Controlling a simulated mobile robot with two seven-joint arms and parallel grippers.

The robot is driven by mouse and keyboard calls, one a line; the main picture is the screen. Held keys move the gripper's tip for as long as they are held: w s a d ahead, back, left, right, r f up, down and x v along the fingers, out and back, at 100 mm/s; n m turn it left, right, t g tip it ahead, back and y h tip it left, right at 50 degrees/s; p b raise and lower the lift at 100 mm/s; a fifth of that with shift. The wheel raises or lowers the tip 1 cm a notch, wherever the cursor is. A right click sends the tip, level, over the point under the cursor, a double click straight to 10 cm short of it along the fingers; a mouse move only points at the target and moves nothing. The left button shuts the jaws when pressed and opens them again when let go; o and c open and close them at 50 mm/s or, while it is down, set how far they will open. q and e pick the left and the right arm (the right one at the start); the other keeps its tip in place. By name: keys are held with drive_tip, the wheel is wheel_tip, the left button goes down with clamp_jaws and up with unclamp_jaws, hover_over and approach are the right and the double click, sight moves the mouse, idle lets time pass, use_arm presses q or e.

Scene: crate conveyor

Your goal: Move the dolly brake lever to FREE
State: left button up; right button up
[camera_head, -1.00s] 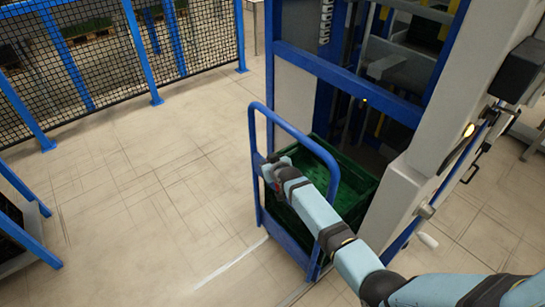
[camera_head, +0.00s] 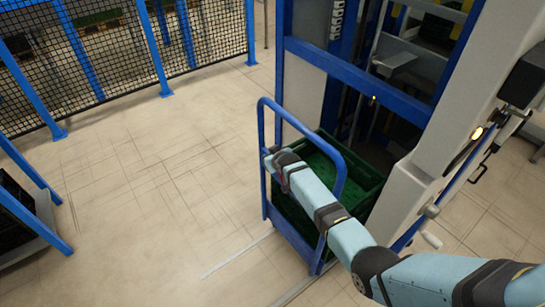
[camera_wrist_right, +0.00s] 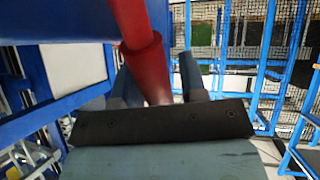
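The blue dolly (camera_head: 340,180) with its tall hoop handle stands in front of the conveyor lift, a green crate (camera_head: 368,180) on it. My right gripper (camera_head: 272,160) is at the left upright of the handle. In the right wrist view the red brake lever (camera_wrist_right: 147,68) comes down from above and runs between the fingers of my right gripper (camera_wrist_right: 158,80). The fingers are apart, with a narrow gap showing on the lever's right side. Contact on the left side cannot be told. The FREE marking is not visible. My left gripper is not in view.
A blue-framed mesh fence (camera_head: 110,60) runs along the back left. A blue-framed stand (camera_head: 25,215) is at the left edge. The lift's white column (camera_head: 440,130) stands close right of the dolly. The floor left of the dolly is clear.

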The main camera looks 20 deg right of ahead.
drive_tip(key=shift+o, duration=0.6)
drive_tip(key=shift+s+r, duration=0.15)
drive_tip(key=shift+s, duration=0.05)
drive_tip(key=p+v, duration=0.2)
drive_tip(key=v, duration=1.1)
drive_tip(key=shift+p, duration=0.35)
drive_tip(key=shift+s+r, duration=0.1)
drive_tip(key=shift+s, duration=0.05)
